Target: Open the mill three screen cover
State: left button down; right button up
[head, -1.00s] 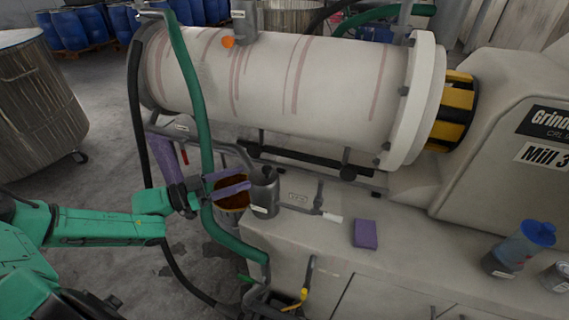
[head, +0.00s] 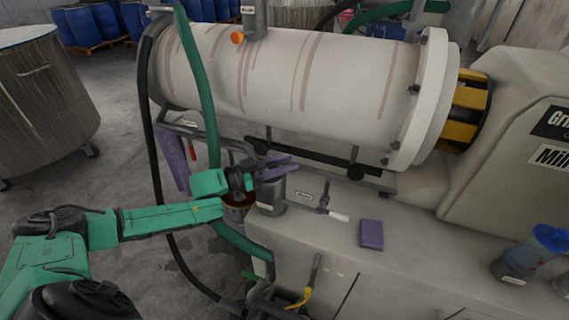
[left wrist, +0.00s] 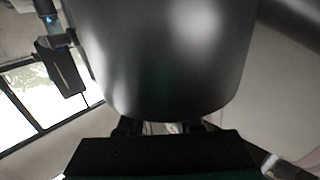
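The mill's long pale horizontal drum (head: 300,85) with reddish streaks fills the upper middle of the head view. A partly cropped label plate (head: 552,155) is on its housing at right. I cannot pick out a part clearly marked as the screen cover. In the left wrist view a large grey cylinder (left wrist: 170,50) fills the upper middle and hides the fingertips. My right gripper is out of view.
A green hose (head: 202,90) hangs in front of the drum's left end. A black rod (head: 315,157) runs under the drum. A steel vat (head: 45,105) is at left.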

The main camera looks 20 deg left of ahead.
pick_arm(q)
jog(key=shift+f, duration=0.1)
dwell(1.3)
jog(key=shift+a, duration=0.1)
jog(key=shift+s+a+r+n+t+h+b, duration=0.1)
jog(key=shift+a+r+n+t+h+b, duration=0.35)
jog(key=shift+a+r+n+t, duration=0.35)
jog(key=a+n+t+b, duration=0.1)
jog(key=a+n+t, duration=0.1)
jog(key=n, duration=0.1)
jog(key=a+r+n+t+b, duration=0.1)
jog(key=a+n+t, duration=0.1)
jog(key=a+n, duration=0.1)
jog(key=shift+s+a+r, duration=0.1)
jog(key=shift+s+a, duration=0.05)
jog(key=a+f+n+t+y+b, duration=0.3)
jog(key=a+n+t+y+b, duration=0.2)
jog(key=n+y, duration=0.9)
jog(key=shift+s+a+n+t, duration=0.25)
jog(key=shift+a+n+t, duration=1.15)
jog(key=shift+a+n, duration=0.75)
jog(key=shift+d+n, duration=0.15)
jog(key=shift+n, duration=0.1)
